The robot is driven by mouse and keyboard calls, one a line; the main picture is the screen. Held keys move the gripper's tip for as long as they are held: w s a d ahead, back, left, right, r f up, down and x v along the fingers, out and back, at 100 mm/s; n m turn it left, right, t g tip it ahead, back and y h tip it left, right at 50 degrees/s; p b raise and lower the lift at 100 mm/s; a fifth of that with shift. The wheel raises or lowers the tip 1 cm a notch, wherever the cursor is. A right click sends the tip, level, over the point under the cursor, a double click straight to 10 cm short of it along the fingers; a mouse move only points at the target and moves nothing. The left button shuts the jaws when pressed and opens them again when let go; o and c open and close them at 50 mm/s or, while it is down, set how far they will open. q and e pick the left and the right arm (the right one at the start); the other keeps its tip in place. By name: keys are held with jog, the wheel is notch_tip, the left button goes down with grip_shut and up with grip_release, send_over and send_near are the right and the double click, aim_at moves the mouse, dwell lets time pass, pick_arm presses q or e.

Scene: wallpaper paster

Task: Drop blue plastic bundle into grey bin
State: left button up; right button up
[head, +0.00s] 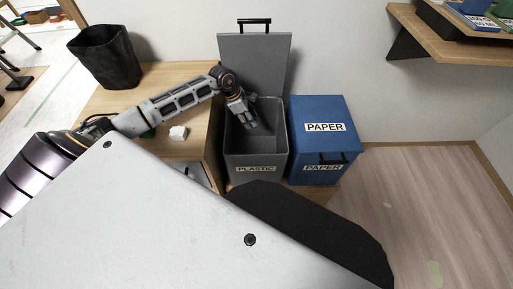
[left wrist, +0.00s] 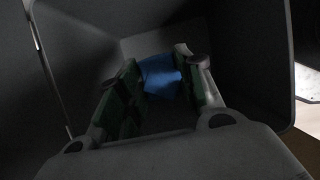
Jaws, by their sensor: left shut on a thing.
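The grey bin (head: 257,162), labelled PLASTIC, stands with its lid (head: 254,65) raised against the wall. My left gripper (head: 246,121) reaches down into the bin's opening. In the left wrist view, the left gripper (left wrist: 158,88) is shut on the blue plastic bundle (left wrist: 160,74), which sits between its fingertips. Dark grey bin walls surround it there. The bundle is hidden in the head view. My right gripper does not show.
A blue bin (head: 325,116) labelled PAPER, its lid shut, stands right beside the grey one. A wooden table (head: 178,76) at the left holds a black waste basket (head: 107,55) and a white crumpled piece (head: 178,133). A wooden shelf (head: 455,42) is at upper right.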

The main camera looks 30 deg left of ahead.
pick_arm(q)
jog(key=shift+f, duration=0.1)
dwell(0.3)
jog(key=o, duration=0.9)
jog(key=shift+a, duration=0.1)
jog(key=shift+v, duration=6)
jog(key=shift+w, duration=0.1)
